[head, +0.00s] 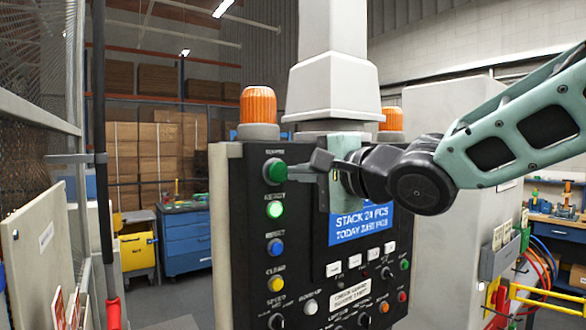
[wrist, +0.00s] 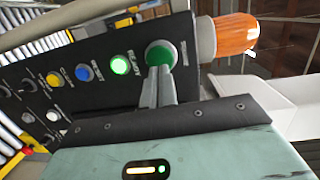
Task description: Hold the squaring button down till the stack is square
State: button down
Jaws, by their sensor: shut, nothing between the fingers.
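The squaring button (head: 275,171) is a large green push button at the top left of the black control panel (head: 249,300). It also shows in the wrist view (wrist: 161,53), with the fingertips in front of its lower part. My gripper (head: 291,168) is shut and empty, its fingertips at the button's right side in the head view. I cannot tell whether they touch it or whether it is pressed in. I cannot make out the stack in either view.
Below the squaring button are a lit green ready lamp (head: 275,210), a blue button (head: 276,248) and a yellow button (head: 276,283). Orange beacons (head: 258,105) top the panel. A mesh fence (head: 40,60) stands left; a blue drawer cabinet (head: 187,243) stands behind.

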aim_at(278, 172)
jog(key=shift+x, duration=1.15)
jog(key=shift+p, duration=0.35)
